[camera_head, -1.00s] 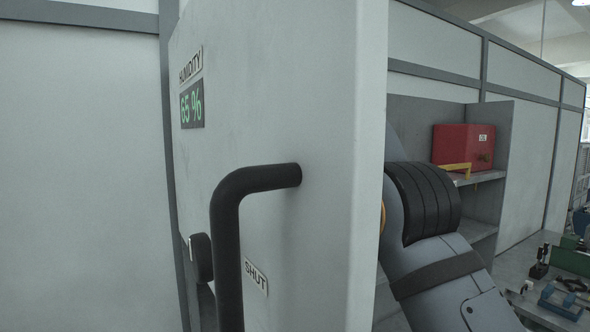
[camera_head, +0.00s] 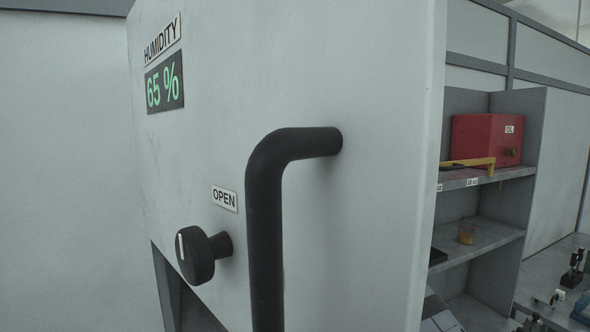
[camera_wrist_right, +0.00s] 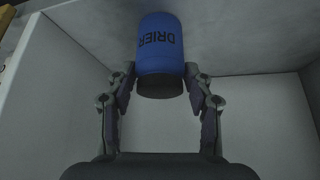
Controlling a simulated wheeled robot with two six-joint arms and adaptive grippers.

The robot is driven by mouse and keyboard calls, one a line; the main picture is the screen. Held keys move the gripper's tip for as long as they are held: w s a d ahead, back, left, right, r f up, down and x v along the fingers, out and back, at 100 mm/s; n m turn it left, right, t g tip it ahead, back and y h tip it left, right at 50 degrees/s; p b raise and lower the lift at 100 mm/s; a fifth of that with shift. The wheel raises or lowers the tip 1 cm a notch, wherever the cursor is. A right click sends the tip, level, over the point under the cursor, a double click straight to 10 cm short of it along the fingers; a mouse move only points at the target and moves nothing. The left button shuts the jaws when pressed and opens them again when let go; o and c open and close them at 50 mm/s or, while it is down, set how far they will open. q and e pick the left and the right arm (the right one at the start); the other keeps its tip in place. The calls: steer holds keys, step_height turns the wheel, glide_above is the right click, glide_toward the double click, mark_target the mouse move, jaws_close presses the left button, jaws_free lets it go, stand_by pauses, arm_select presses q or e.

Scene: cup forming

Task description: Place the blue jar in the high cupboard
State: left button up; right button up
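The blue jar (camera_wrist_right: 160,45) shows at the top middle of the right wrist view, with DRIER upside down on it in that picture and a dark end toward the camera. My right gripper (camera_wrist_right: 160,80) has a fingertip on each side of the jar near its dark end and appears shut on it. Pale walls of a cupboard interior (camera_wrist_right: 265,110) surround them. In the head view, a large open door (camera_head: 385,170) with a black bar handle (camera_head: 265,220) and round knob (camera_head: 203,256) hides my right arm and the jar. My left gripper is not in view.
The door carries a HUMIDITY 65 % display (camera_head: 164,86) and an OPEN sign (camera_head: 224,198). Right of it, grey shelves (camera_head: 495,232) hold a red box (camera_head: 487,139) and a small amber container (camera_head: 466,233). A bench (camera_head: 550,272) with tools stands at the far right.

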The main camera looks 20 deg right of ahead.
steer(key=o, duration=0.4)
steer(key=shift+s+a+r, duration=0.15)
steer(key=shift+a+r, duration=0.05)
steer(key=shift+a, duration=0.8)
steer(key=shift+c, duration=0.2)
steer(key=shift+a, duration=0.3)
steer(key=shift+d, duration=0.2)
steer(key=shift+d+r, duration=0.1)
steer(key=shift+d, duration=0.2)
steer(key=shift+s+d+r+b, duration=0.15)
steer(key=shift+s+r+b, duration=0.1)
steer(key=shift+b, duration=0.15)
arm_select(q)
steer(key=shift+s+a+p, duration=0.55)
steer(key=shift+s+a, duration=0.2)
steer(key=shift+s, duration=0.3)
arm_select(e)
steer(key=v, duration=1.1)
steer(key=shift+a, duration=0.25)
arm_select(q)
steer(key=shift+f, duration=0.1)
arm_select(e)
steer(key=shift+w+a, duration=0.1)
steer(key=shift+w, duration=0.1)
